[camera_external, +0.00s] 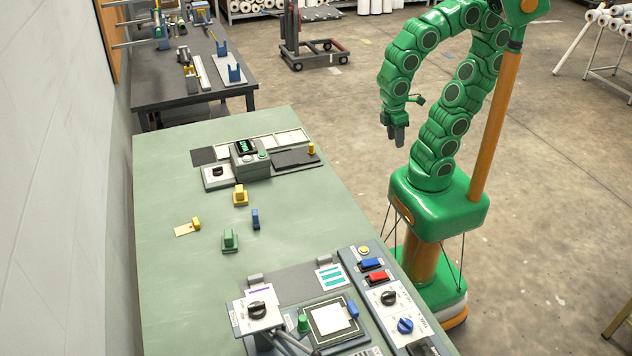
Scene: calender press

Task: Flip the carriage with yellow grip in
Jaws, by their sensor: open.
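A small grey press (247,157) with a lit green display stands at the back of the green table. A dark flat plate (292,160) lies at its right side, and a small upright yellow grip (311,149) stands at the plate's right end. This looks like the carriage with the yellow grip, lying out to the right of the press. My gripper (397,141) is open and empty, pointing down. It hangs in the air to the right of the table, apart from the grip. The small picture does not show the gap between its fingers clearly.
Loose on the green table (170,290) are a yellow block (240,196), a blue piece (255,219), a green block (229,239) and a yellow-ended tag (187,228). A control panel (395,305) and a second machine (327,316) fill the front right. The table's left front is clear.

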